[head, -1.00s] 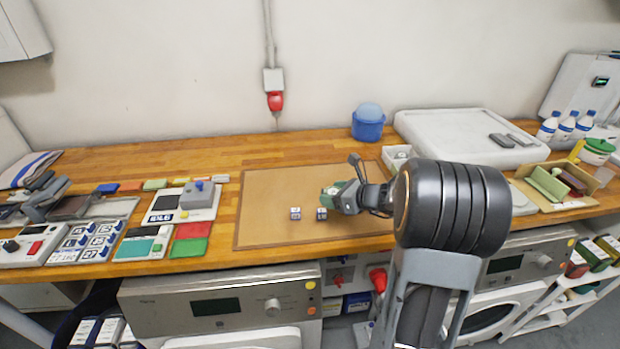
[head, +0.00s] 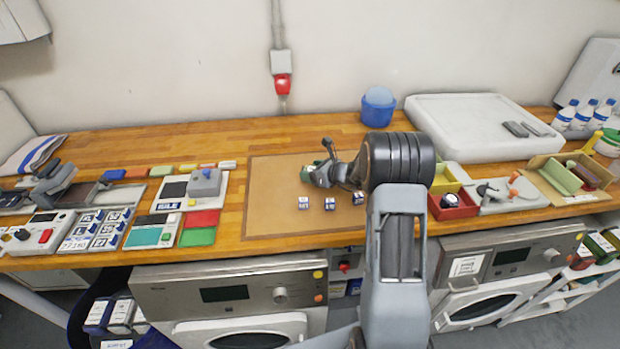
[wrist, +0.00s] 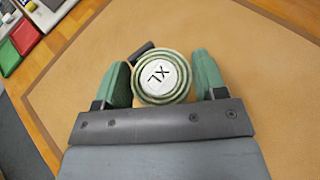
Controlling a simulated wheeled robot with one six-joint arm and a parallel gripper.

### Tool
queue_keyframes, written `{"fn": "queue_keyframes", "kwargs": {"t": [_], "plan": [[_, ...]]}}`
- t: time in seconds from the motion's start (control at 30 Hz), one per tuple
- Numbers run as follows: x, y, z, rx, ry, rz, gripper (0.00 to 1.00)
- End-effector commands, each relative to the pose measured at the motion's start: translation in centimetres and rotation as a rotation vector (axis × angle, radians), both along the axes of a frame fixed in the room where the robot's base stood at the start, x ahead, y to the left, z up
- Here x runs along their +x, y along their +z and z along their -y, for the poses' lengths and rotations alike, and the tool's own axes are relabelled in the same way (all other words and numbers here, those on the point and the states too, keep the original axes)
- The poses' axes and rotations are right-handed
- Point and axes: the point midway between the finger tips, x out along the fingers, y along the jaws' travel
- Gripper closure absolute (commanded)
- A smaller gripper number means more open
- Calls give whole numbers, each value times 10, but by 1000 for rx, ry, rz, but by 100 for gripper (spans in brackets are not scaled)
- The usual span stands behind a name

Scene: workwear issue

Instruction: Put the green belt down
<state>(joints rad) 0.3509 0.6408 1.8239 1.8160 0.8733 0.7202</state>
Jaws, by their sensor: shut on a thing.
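I cannot tell whether the belt touches the mat.
Several small labelled cubes, such as one blue-and-white cube (head: 303,203), stand in a row on the mat in front of my gripper. A red bin (head: 452,211) and yellow bin (head: 445,180) stand right of the mat. The mat's front left is clear.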

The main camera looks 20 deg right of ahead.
Motion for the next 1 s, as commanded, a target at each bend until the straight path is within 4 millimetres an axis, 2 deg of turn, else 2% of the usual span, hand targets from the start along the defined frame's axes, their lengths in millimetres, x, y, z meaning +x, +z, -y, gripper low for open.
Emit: {"fn": "queue_keyframes", "kwargs": {"t": [0.17,0.4,0.5,0.97,1.0], "plan": [[5,-7,-3,0,1,0,62],[8,-34,-5,2,1,-3,62],[8,-40,-5,2,1,0,62],[8,-46,-4,0,0,1,62],[8,-45,-4,0,0,1,32]]}}
